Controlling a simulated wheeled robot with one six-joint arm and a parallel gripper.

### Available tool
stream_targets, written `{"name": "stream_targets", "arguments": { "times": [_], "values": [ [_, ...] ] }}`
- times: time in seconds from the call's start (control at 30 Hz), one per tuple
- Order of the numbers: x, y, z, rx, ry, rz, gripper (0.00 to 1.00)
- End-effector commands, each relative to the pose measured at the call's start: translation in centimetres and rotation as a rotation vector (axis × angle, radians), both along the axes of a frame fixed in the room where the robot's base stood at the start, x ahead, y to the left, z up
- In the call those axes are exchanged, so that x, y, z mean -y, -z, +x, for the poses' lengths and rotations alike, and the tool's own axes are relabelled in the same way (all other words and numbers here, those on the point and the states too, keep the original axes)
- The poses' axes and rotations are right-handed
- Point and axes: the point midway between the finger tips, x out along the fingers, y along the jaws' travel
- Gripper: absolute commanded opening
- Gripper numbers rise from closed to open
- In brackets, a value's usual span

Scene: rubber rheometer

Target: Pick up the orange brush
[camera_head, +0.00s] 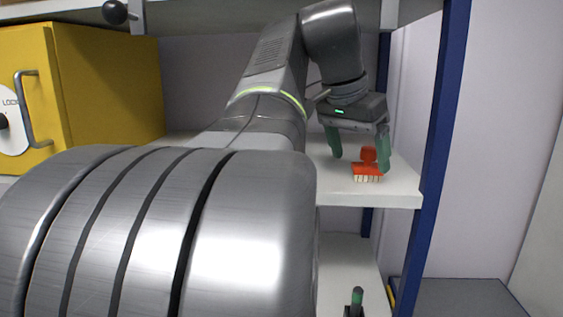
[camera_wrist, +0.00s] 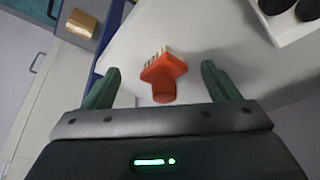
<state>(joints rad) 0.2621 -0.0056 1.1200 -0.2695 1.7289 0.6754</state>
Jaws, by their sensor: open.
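The orange brush (camera_head: 367,167) rests on the white shelf, near its front right corner in the head view. Its pale bristles point toward the shelf's front edge. My gripper (camera_head: 359,158) is open, with its green fingers pointing down at the brush and one finger to either side of it. In the wrist view the brush (camera_wrist: 163,75) lies between the two fingertips of my gripper (camera_wrist: 160,78), with clear gaps on both sides. Its handle end points toward the gripper's palm. I cannot tell exactly how far the fingertips are above the shelf.
The white shelf (camera_head: 400,198) ends just in front of the brush. A blue post (camera_head: 440,130) stands close on the right. A yellow cabinet (camera_head: 105,95) is at the left. A white block with dark round parts (camera_wrist: 290,15) shows at the wrist view's upper right.

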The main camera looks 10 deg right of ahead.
Motion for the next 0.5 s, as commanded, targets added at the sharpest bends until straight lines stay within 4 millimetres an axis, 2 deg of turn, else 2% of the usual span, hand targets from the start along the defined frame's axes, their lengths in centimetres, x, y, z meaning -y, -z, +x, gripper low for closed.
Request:
{"name": "stream_targets", "arguments": {
  "times": [0.13, 0.3, 0.5],
  "values": [
    [2.4, -0.1, 1.4, -0.003, 0.006, 0.001, 0.81],
    [3.0, 2.2, 1.8, -0.002, 0.002, 0.001, 0.81],
    [3.2, 2.8, 2.0, 0.000, 0.001, 0.000, 0.81]
  ]
}}
